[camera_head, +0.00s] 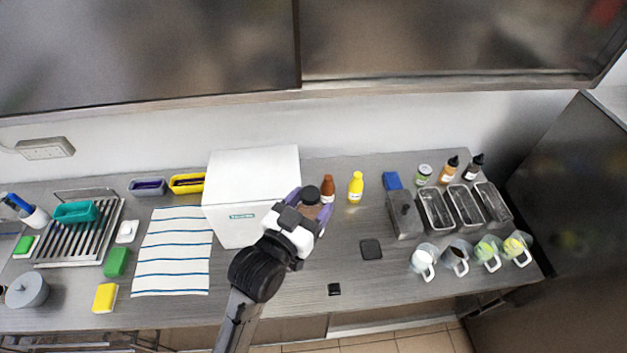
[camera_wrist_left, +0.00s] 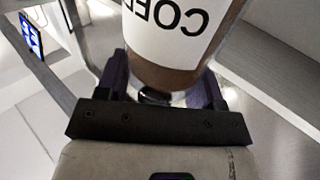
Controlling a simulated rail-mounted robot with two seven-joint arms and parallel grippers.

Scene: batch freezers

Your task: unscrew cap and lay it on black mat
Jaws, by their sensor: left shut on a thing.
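My left gripper (camera_head: 308,205) is shut on a jar with brown contents and holds it in front of the white box. The jar's dark cap (camera_head: 311,193) is on its top, facing the head camera. In the left wrist view the jar (camera_wrist_left: 180,40) shows a white label with part of the word "COFFEE", upside down, between the purple fingers. The cap is not clearly visible there. A dark square mat (camera_head: 371,249) lies bare on the counter to the right of the gripper. My right gripper is not in view.
A white box (camera_head: 252,195) stands behind and left of my gripper. A brown bottle (camera_head: 327,188) and a yellow bottle (camera_head: 356,187) stand close behind it. A small black square (camera_head: 334,289) lies near the front edge. Several clear mugs (camera_head: 423,259) stand at right.

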